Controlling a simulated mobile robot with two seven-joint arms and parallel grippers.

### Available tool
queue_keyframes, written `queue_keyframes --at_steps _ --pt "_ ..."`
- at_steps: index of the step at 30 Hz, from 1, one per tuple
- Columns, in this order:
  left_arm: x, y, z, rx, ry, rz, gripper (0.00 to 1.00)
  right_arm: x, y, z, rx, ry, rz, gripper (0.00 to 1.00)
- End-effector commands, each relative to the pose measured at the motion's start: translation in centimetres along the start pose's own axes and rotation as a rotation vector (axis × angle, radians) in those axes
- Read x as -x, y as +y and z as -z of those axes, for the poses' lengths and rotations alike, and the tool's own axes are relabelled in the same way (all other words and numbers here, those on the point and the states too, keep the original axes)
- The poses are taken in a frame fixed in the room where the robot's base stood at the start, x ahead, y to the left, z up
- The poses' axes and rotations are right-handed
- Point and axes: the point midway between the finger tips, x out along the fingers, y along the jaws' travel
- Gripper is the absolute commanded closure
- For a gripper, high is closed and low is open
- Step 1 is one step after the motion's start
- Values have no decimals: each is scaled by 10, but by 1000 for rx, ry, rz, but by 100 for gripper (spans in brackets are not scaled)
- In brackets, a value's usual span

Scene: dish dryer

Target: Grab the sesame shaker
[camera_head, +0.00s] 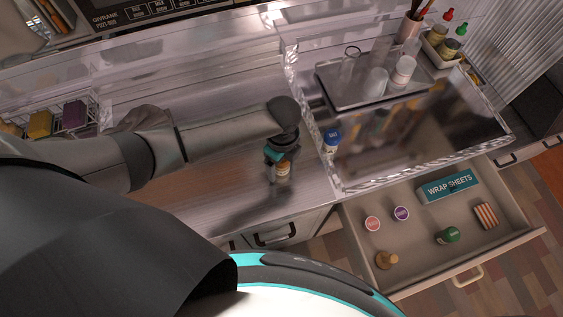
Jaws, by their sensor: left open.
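A small shaker or jar (283,170) with an orange-brown upper part and a pale label stands on the counter near its front edge. Its label is too small to read, so I cannot tell for sure that it is the sesame shaker. My left gripper (276,160) is open and points down right at this jar, partly hiding it. I cannot tell whether the fingers touch it. My right gripper is not in view.
A blue-capped jar (331,138) stands to the right, beside the clear-edged sink (420,150). An open drawer (410,235) at the lower right holds a wrap sheets box (448,186) and several small items. A tray (345,90) with cups is at the back.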

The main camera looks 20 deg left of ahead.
Motion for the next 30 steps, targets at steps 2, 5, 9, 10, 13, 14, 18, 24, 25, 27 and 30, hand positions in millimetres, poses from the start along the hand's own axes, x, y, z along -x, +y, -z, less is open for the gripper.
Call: queue_keyframes --at_steps 2,5,9,10,13,14,18,24,25,27,30 --pt "-2 0 0 -1 0 0 12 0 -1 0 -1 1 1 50" --pt "-2 0 0 -1 0 0 12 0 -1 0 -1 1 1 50" --pt "-1 0 0 0 0 0 20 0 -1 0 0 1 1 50" --pt "-1 0 0 0 0 0 24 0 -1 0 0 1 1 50" --pt "-1 0 0 0 0 0 35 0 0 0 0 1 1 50" --pt "-1 0 0 0 0 0 38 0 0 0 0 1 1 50" --pt "-1 0 0 0 -1 0 54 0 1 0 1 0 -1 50" --pt "-1 0 0 0 -1 0 77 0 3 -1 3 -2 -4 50" --pt "-1 0 0 0 -1 0 80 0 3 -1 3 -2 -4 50" --pt "-1 0 0 0 -1 0 88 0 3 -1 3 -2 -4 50" --pt "-1 0 0 0 -1 0 99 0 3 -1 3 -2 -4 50"
